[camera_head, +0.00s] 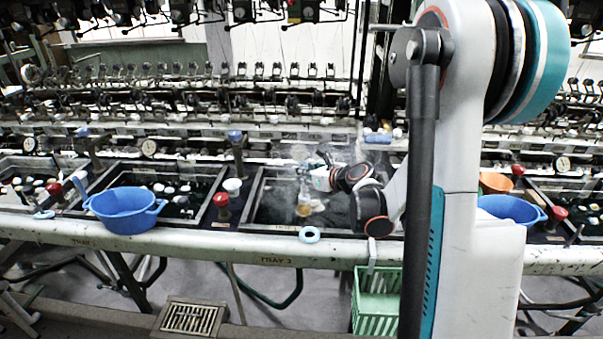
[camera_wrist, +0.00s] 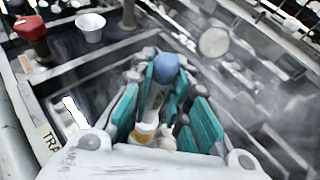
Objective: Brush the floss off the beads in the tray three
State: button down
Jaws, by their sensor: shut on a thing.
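Tray three (camera_head: 247,208) is the dark basin behind the "TRAY 3" label, with steam blurring it. My gripper (camera_head: 306,182) is low over it, with teal fingers (camera_wrist: 160,105) shut on a brush-like tool (camera_wrist: 165,68). The tool has a blue knob, a pale shaft and an amber lower end (camera_head: 303,210), which is at or near the water; contact cannot be told. A pale lump beside the amber end may be a bead or floss. A white patch (camera_wrist: 75,112) shows at the tray's left in the wrist view. Beads and floss are not clear.
A red-topped knob (camera_head: 221,200) and a white cup (camera_head: 232,185) stand left of the tray. A pale ring (camera_head: 309,235) lies on the front rail. A green crate (camera_head: 377,307) is below.

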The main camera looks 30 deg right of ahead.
jog(key=shift+d, duration=0.35)
jog(key=shift+w+d, duration=0.3)
jog(key=shift+w, duration=0.4)
jog(key=shift+s+a+r+p, duration=0.15)
jog(key=shift+r+p, duration=1.05)
jog(key=shift+r, duration=0.65)
jog(key=shift+w+a+r+p, duration=0.1)
jog(key=shift+a+r+p, duration=0.1)
jog(key=shift+r+p, duration=1.35)
jog(key=shift+s+a+r+p, duration=0.15)
jog(key=shift+r+p, duration=0.7)
jog(key=shift+r, duration=1.3)
